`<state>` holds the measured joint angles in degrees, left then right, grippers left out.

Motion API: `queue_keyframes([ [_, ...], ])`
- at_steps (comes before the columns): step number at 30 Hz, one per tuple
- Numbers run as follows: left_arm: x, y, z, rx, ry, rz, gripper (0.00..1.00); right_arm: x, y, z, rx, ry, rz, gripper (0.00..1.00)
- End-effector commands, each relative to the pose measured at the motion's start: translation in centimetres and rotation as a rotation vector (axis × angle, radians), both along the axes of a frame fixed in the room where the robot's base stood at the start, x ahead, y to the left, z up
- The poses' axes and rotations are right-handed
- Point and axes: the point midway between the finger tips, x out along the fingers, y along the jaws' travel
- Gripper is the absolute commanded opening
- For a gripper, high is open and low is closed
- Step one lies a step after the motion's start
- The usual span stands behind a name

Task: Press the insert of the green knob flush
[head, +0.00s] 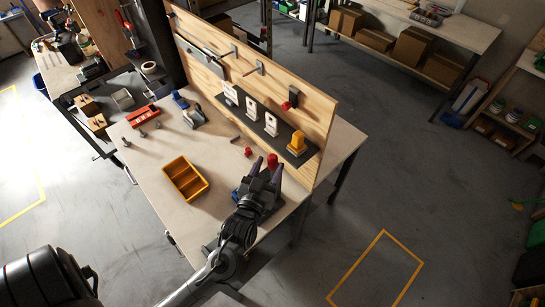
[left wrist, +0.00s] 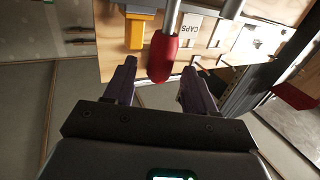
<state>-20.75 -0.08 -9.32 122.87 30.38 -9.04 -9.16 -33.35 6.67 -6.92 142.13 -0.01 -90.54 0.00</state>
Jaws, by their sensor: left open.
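I cannot make out a green knob or its insert in either view. My left gripper (head: 267,168) is open above the right end of the workbench (head: 155,175). A red piece (head: 272,159) stands just beyond its fingertips. In the left wrist view, a red grip on a grey metal shaft (left wrist: 162,56) shows between the open fingers, with no clear contact. A second small red piece (head: 248,152) lies to the left. My right gripper is out of view.
A wooden pegboard (head: 322,95) rises behind a dark strip bearing white holders (head: 271,124) and a yellow piece (head: 297,142). A yellow divided tray (head: 184,179) sits left of the gripper. A red block (head: 142,115) and blue item (head: 194,117) lie farther left. Bare bench shows between them.

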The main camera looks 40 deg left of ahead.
Motion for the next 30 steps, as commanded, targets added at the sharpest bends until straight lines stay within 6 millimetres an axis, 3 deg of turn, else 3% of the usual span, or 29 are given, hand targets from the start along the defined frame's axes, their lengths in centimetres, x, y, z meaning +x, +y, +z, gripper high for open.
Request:
queue_keyframes([
  [9, 2.8, 1.1, 0.1, -0.001, -0.001, 0.0, 0.55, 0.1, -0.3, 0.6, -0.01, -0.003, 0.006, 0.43],
  [20, 3.1, 1.2, 0.0, -0.001, 0.0, 0.0, 0.55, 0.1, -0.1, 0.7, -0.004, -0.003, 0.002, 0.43],
  [30, 3.1, 1.2, 0.0, -0.001, 0.0, 0.0, 0.03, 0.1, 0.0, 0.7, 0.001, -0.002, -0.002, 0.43],
])
